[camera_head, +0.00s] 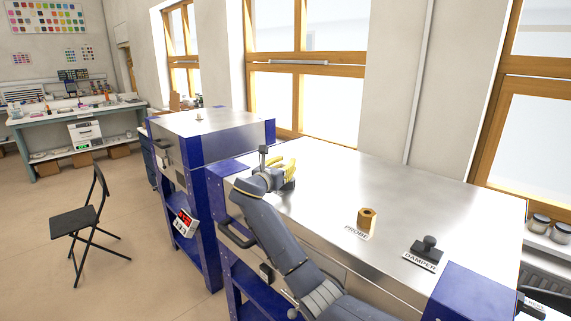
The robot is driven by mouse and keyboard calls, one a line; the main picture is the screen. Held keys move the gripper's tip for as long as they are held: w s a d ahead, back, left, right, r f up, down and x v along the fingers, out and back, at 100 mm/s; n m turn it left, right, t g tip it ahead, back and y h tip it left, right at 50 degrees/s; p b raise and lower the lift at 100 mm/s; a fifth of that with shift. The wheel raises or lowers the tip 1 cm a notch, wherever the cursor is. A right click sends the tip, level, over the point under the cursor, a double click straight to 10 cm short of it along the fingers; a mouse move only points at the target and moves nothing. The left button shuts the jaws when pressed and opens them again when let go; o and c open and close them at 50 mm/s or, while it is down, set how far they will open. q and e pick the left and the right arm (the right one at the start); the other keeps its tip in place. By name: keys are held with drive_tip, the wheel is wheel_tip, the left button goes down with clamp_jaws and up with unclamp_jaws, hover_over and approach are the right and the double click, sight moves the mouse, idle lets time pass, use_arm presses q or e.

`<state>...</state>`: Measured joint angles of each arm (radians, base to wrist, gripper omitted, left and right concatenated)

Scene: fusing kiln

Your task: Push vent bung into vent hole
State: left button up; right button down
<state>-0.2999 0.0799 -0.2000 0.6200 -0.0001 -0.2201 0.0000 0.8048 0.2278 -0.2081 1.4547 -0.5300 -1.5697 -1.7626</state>
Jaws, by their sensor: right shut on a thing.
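My right gripper (283,180) is over the left end of the near kiln's steel top (330,190), its arm reaching in from the bottom. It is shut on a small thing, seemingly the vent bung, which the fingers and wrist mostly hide. Yellowish parts show at the gripper's far side; I cannot tell whether they are fingers or bung. The vent hole is not visible; the gripper may cover that spot. I cannot tell whether the bung touches the lid. My left gripper is not in view.
A tan fitting with a hole (367,219) stands by the PROBE label (356,233). A black damper knob (429,247) sits by the DAMPER label (420,260). A second kiln (200,122) stands behind left. The lid between gripper and probe fitting is clear.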

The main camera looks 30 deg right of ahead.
drive_tip(key=shift+f, duration=0.3)
drive_tip(key=c, duration=1.1)
unclamp_jaws()
drive_tip(key=shift+o, duration=0.2)
drive_tip(key=v, duration=1.2)
